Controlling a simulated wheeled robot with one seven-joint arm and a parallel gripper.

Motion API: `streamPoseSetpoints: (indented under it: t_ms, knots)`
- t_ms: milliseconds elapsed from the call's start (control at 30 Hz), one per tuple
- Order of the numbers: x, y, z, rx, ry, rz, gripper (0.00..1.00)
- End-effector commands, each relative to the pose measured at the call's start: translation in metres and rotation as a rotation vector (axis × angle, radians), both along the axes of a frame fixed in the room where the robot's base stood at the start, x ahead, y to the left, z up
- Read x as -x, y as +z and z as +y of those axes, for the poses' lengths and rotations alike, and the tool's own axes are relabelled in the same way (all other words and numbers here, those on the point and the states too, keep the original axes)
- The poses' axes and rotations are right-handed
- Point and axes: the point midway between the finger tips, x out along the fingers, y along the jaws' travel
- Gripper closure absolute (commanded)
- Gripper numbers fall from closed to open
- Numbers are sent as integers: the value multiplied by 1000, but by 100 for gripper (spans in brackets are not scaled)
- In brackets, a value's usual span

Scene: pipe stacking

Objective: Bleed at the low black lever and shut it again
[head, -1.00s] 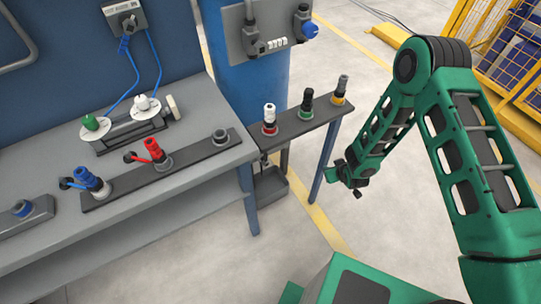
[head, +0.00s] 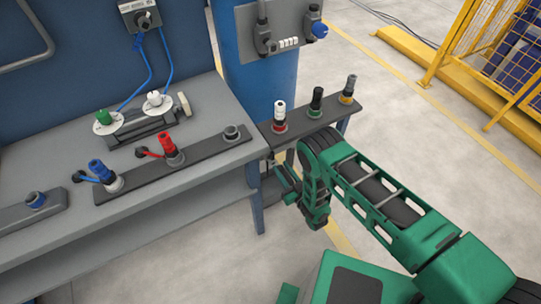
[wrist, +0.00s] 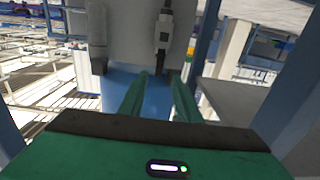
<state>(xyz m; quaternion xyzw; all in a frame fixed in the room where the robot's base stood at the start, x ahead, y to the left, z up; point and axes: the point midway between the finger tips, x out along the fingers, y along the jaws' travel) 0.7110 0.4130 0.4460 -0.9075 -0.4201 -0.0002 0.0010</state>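In the wrist view a black lever (wrist: 161,60) hangs down from a pale grey valve body on a grey panel (wrist: 130,45). My gripper (wrist: 159,80) shows two green fingers, apart and with nothing between them. The lever's lower end appears just beyond the fingertips, nearer the right finger; whether they touch is unclear. In the head view my gripper (head: 282,178) is low in front of the blue column (head: 262,90), beside the bench corner. The low lever is mostly hidden there behind my gripper and wrist.
The bench (head: 150,205) with blue and red connectors is just left of my gripper. A narrow shelf (head: 345,110) with white, green and yellow-based couplings stands above and behind my arm. A grey pipe (wrist: 97,40) is left of the lever.

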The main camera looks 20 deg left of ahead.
Motion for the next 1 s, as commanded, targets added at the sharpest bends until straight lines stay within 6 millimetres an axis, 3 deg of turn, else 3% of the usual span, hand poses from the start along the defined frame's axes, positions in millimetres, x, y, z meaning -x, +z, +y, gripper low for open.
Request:
streamPoseSetpoints:
  t_ms: [500,967,1000]
  knots:
    - [-54,1,60,0,-4,-1,70]
    - [-61,1,68,2,-4,1,70]
    - [-61,1,68,2,-4,1,79]
